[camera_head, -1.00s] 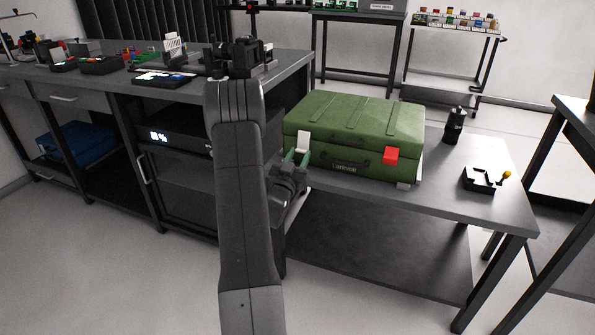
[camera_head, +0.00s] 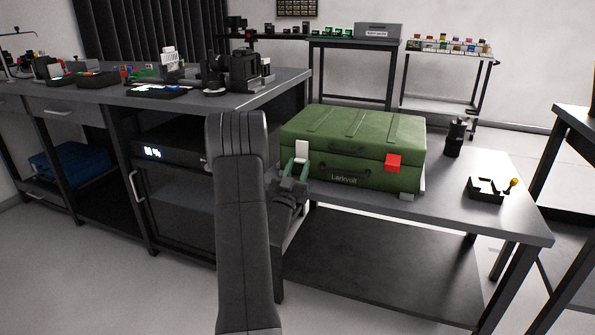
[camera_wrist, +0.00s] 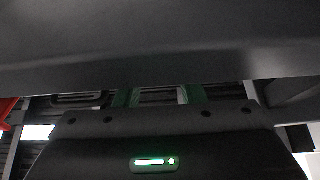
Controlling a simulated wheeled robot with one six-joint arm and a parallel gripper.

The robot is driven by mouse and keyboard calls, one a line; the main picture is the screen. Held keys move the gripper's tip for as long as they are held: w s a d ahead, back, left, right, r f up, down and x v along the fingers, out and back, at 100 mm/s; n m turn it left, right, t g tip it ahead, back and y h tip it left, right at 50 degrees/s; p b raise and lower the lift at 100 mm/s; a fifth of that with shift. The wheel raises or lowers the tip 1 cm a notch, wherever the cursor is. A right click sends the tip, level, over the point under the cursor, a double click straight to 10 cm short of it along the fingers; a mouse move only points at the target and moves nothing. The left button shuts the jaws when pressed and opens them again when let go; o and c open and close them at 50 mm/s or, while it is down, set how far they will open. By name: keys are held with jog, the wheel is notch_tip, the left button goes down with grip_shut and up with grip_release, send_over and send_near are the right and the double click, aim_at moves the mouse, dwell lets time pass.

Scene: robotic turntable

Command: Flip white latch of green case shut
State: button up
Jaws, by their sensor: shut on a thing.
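The green case (camera_head: 352,127) sits on the grey table with its lid down. A red latch (camera_head: 393,163) lies flat across the lid seam at its right front. The white latch (camera_head: 302,149) is at the left front. Its upper part shows over the lid's front edge; its lower part is hidden by my gripper (camera_head: 295,168). My gripper is shut on the white latch, with its green fingertips at the latch's lower part.
The grey table (camera_head: 480,205) has a black cylinder (camera_head: 455,137) and a small black fixture with a yellow knob (camera_head: 487,189) right of the case. A cluttered workbench (camera_head: 270,88) stands at the left. My arm hides part of the table's left end.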

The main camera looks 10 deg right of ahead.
jog(key=o, duration=1)
jog(key=p+v, duration=0.2)
jog(key=v, duration=1.1)
jog(key=shift+s+a+f, duration=0.2)
jog(key=shift+s, duration=0.05)
jog(key=shift+w+d, duration=0.1)
jog(key=b+x, duration=0.2)
jog(key=x, duration=1.1)
jog(key=shift+w+d+r, duration=0.15)
jog(key=shift+w+r, duration=0.05)
jog(key=shift+r, duration=0.05)
